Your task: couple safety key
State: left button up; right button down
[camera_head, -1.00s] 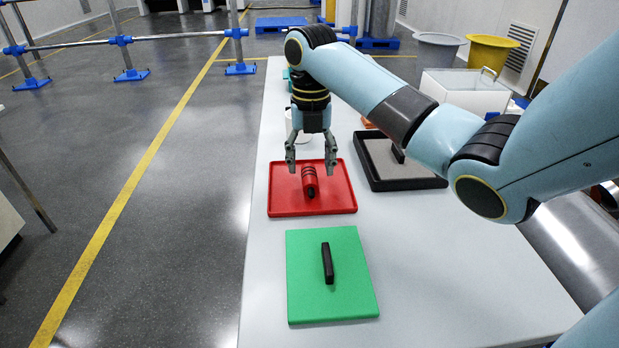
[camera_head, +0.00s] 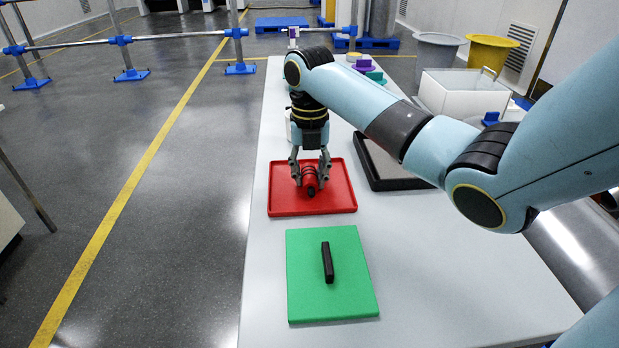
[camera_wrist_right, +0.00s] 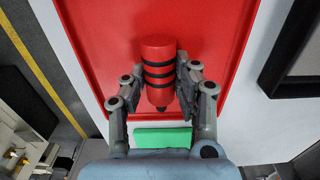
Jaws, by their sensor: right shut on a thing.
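A red cylinder (camera_head: 312,188) with black bands lies in the shallow red tray (camera_head: 340,203). In the right wrist view the cylinder (camera_wrist_right: 158,70) lies lengthwise between the fingers, with a dark tip towards the wrist. My right gripper (camera_head: 310,176) is down at the tray and shut on the cylinder. In the wrist view the right finger lies close against it. My left gripper is not in view.
A dark-rimmed tray (camera_head: 372,176) stands right of the red tray, partly behind my right arm. A white box (camera_head: 460,92) and several small coloured things (camera_head: 363,66) stand farther back. The white table (camera_head: 430,290) is clear right of the green plate.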

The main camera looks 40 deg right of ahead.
aim_at(311, 175)
jog(key=shift+r, duration=0.45)
jog(key=r, duration=0.3)
jog(key=shift+s+a+r, duration=0.15)
jog(key=shift+s+r, duration=0.25)
jog(key=s+a+r+p, duration=0.4)
jog(key=s+r, duration=0.2)
jog(key=s, duration=0.4)
jog(key=shift+r, duration=0.15)
